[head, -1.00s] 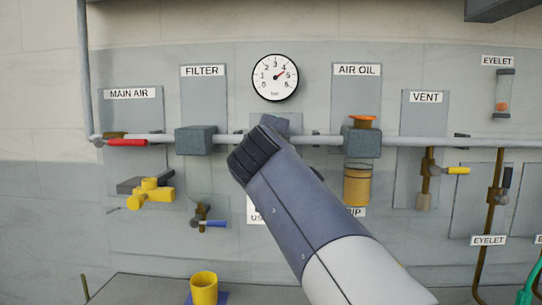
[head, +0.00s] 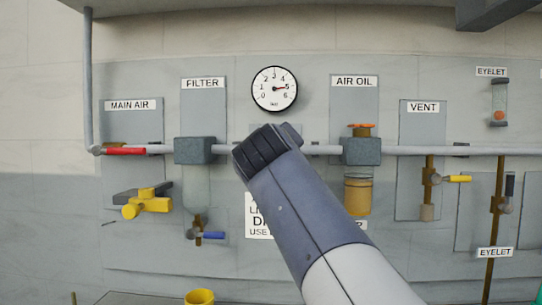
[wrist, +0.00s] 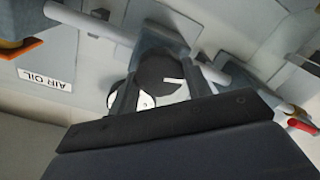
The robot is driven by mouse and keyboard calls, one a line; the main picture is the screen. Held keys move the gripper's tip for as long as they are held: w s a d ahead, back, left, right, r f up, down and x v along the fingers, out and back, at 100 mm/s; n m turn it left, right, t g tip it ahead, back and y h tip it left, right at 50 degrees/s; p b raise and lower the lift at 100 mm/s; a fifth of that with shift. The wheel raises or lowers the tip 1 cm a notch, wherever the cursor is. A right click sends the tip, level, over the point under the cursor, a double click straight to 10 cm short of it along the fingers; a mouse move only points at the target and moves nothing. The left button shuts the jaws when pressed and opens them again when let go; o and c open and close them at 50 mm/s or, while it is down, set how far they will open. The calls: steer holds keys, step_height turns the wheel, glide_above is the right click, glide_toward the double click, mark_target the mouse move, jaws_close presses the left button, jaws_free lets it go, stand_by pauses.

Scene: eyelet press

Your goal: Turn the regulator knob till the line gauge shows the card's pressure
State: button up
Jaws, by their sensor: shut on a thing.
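In the head view my arm hides the knob, in the pipe line below the gauge. A white card (head: 256,217) hangs below, partly covered by my arm. Only parts of its words show, and its pressure figure cannot be read.
A grey pipe (head: 420,150) runs across the wall. On it sit the filter (head: 195,150), the air oil unit (head: 361,151) and the red main air handle (head: 126,151). A yellow valve (head: 146,203) is at left. A yellow cup (head: 199,297) stands low in front.

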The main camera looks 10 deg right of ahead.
steer(key=shift+f, duration=0.15)
steer(key=o, duration=1)
steer(key=b+v, duration=0.1)
steer(key=v, duration=1)
steer(key=shift+w, duration=0.15)
steer(key=p+x, duration=0.1)
steer(key=x, duration=0.9)
steer(key=shift+w+d, duration=0.15)
steer(key=shift+w, duration=0.25)
